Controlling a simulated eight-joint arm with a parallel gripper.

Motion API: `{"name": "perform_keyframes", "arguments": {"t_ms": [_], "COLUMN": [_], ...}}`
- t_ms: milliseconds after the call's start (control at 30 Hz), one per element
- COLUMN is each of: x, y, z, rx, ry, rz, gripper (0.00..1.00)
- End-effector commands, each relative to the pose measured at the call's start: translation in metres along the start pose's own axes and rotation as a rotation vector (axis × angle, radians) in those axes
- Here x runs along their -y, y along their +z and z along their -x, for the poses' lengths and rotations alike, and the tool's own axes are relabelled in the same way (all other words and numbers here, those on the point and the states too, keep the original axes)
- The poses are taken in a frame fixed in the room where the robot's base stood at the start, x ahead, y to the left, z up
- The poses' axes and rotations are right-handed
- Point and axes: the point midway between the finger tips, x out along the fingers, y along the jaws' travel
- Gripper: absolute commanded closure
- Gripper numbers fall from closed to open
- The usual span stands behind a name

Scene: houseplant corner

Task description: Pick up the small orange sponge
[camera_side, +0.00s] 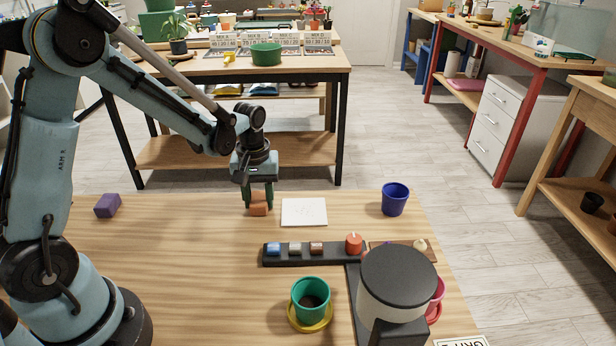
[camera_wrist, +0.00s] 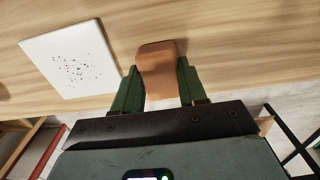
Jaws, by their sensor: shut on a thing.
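The small orange sponge (camera_side: 259,210) is at the far edge of the wooden table, left of a white square sheet. My gripper (camera_side: 258,198) points down over it, with a green finger on each side. In the wrist view the sponge (camera_wrist: 157,72) looks brownish orange and sits between the two green fingers (camera_wrist: 158,82), which press on its sides. Its lower part shows below the fingers in the side view. I cannot tell whether it touches the table or is slightly above it.
A white speckled sheet (camera_side: 304,212) lies close to the right. A purple block (camera_side: 108,205) is at the left and a blue cup (camera_side: 395,199) at the right. A black tray (camera_side: 285,255) with small blocks and a green pot (camera_side: 310,296) are nearer. The left-middle tabletop is clear.

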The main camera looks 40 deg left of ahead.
Motion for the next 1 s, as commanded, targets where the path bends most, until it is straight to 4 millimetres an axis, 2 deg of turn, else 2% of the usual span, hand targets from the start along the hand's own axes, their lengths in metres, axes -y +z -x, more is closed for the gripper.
{"name": "perform_keyframes", "arguments": {"t_ms": [233,433,800,1000], "x": [0.000,0.000,-0.033,-0.044], "y": [0.000,0.000,0.075,0.098], "z": [0.012,0.042,0.088,0.104], "rx": [0.000,0.000,0.000,0.000], "ry": [0.000,0.000,0.000,0.000], "rz": [0.000,0.000,-0.006,-0.003], "gripper": [0.87,0.87,0.87,0.87]}}
